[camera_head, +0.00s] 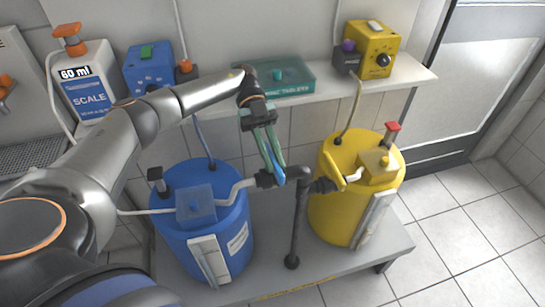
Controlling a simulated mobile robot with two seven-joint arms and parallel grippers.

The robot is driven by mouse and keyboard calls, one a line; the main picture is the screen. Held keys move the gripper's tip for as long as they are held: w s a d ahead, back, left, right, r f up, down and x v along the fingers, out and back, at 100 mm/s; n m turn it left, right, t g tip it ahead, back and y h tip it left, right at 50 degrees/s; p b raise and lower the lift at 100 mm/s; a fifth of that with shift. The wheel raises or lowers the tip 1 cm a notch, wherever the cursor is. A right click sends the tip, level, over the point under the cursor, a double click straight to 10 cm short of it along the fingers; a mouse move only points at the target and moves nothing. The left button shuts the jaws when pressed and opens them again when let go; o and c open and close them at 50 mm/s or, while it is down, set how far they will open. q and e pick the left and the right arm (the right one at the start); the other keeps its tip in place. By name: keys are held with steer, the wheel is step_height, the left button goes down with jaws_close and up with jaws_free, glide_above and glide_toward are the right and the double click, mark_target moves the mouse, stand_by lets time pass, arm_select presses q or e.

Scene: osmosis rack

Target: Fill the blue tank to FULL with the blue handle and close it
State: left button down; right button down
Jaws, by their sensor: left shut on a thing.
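The blue tank (238,257) stands on the low platform at lower centre, with a white gauge strip (203,262) on its front. The level in it is too small to read. A white pipe (238,189) runs from the tank's top to a dark valve (264,180). The blue handle (279,178) is at this valve, partly covered by the fingers. My left gripper (276,168) reaches down from above, its greenish fingers shut on the blue handle. My right gripper is out of view.
The yellow tank (335,215) stands to the right, with its own yellow handle (340,176). A dark standpipe (298,225) rises between the tanks. The shelf (322,93) above holds a scale bottle (88,90), pump boxes and a teal box (290,82). Tiled floor at right is clear.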

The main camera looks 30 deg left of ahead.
mark_target(272, 157)
arm_select(q)
steer(key=shift+m+g+y, duration=0.3)
steer(key=shift+m+g, duration=0.2)
steer(key=shift+g, duration=0.1)
steer(key=c, duration=0.9)
jaws_free()
steer(key=shift+o, duration=0.2)
steer(key=shift+r, duration=0.1)
steer(key=shift+r, duration=0.3)
step_height(272, 157, up, 3)
steer(key=shift+f, duration=0.1)
steer(key=s+d+r, duration=0.7)
steer(key=s+r, duration=0.2)
steer(key=s, duration=0.3)
steer(key=shift+d+r+p, duration=0.2)
steer(key=shift+r+p, duration=0.05)
steer(key=shift+p, duration=0.15)
